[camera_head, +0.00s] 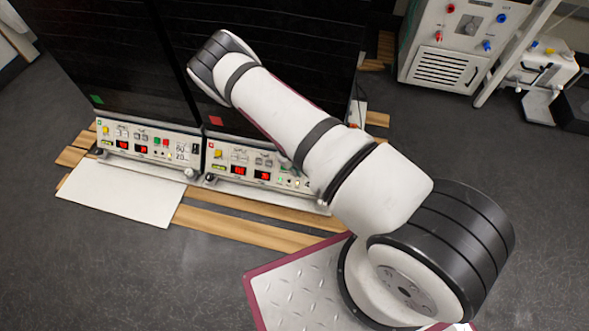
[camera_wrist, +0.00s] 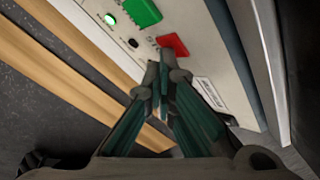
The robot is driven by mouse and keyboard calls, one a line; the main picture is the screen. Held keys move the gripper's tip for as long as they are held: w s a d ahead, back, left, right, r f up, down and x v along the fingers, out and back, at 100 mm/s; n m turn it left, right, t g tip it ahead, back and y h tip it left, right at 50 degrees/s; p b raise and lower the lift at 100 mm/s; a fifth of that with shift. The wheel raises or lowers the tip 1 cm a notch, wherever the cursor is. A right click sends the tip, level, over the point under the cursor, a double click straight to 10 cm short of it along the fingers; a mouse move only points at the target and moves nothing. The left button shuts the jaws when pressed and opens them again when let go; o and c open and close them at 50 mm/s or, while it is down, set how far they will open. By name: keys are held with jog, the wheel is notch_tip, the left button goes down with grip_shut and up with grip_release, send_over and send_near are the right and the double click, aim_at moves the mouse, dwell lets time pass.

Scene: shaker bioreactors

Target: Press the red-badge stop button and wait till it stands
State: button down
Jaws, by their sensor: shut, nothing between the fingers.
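In the wrist view a red stop button (camera_wrist: 173,45) sits on the pale panel, beside a larger green button (camera_wrist: 142,12). A round green lamp (camera_wrist: 109,19) on the panel is lit. My gripper (camera_wrist: 164,78) is shut and empty, its fingertips just below the red button. I cannot tell whether they touch it.
A similar shaker with a green badge (camera_head: 96,99) stands to the left, its own buttons and displays on the panel (camera_head: 148,139). Wooden slats (camera_head: 250,231) and a white plate (camera_head: 122,193) lie in front. A white instrument (camera_head: 452,45) stands at upper right.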

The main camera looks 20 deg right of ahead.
jog(key=shift+r, duration=0.1)
jog(key=shift+s+a+r+p, duration=0.35)
jog(key=shift+s+r+p, duration=0.15)
jog(key=shift+p, duration=0.25)
jog(key=s+a+r+p, duration=0.1)
jog(key=p, duration=0.1)
jog(key=s+a+r+p, duration=0.1)
jog(key=s+r+p, duration=0.1)
jog(key=shift+a+r, duration=0.15)
dwell(0.9)
